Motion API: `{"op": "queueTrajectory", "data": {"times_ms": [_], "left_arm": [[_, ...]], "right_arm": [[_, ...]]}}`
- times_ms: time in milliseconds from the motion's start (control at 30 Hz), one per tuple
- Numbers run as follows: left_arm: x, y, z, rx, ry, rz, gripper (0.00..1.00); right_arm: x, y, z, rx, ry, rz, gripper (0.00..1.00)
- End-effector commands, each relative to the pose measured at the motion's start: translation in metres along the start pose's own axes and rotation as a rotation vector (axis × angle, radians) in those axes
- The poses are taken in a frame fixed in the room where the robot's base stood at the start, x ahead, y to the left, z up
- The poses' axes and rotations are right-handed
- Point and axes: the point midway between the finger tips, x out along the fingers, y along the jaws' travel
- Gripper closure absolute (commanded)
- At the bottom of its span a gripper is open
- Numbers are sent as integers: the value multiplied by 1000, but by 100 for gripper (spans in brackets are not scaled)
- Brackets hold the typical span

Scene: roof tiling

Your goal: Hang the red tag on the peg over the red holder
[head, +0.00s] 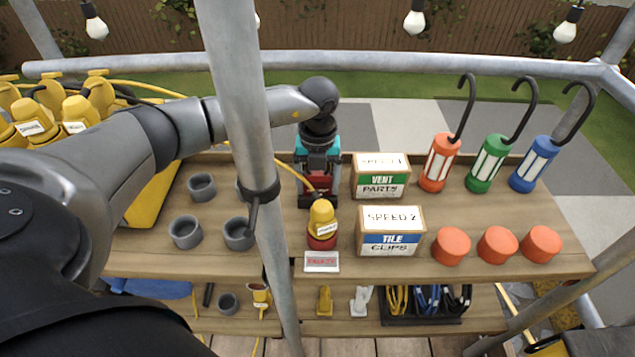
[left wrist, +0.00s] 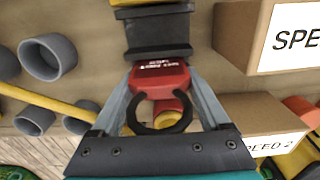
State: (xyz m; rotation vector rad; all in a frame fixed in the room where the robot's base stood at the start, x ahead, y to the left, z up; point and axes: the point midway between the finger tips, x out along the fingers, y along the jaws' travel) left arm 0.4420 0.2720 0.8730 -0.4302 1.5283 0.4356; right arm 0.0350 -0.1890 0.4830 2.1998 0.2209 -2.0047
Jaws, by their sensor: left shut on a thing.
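My left gripper (head: 318,178) is shut on the red tag and holds it above the shelf, just behind the yellow-topped plug. In the left wrist view the red tag (left wrist: 158,77), with small white lettering, sits between the fingertips, and a black open ring shape shows at its near end. The red holder (head: 322,242) is a round red cup with a yellow plug (head: 321,214) standing in it. In the left wrist view it is partly hidden behind the ring. I cannot make out the peg clearly. My right gripper is not in view.
A metal post (head: 243,120) rises in front of my left arm. Grey cups (head: 186,232) stand to the left. The SPEED 2 box (head: 391,231) is close on the right, with orange caps (head: 497,245) beyond. A red-lettered card (head: 321,262) is at the shelf's front edge.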

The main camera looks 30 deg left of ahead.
Motion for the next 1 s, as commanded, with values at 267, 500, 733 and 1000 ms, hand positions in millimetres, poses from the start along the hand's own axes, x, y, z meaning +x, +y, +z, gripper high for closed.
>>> {"op": "queueTrajectory", "data": {"times_ms": [267, 500, 733, 1000], "left_arm": [[4, 0, 0, 0, 0, 0, 6], [4, 0, 0, 0, 0, 0, 0], [-4, 0, 0, 1, -1, -1, 0], [-67, -5, -6, 0, -5, -4, 0]], "right_arm": [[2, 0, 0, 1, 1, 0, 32], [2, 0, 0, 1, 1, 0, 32], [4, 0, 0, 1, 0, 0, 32], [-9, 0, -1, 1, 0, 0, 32]]}}
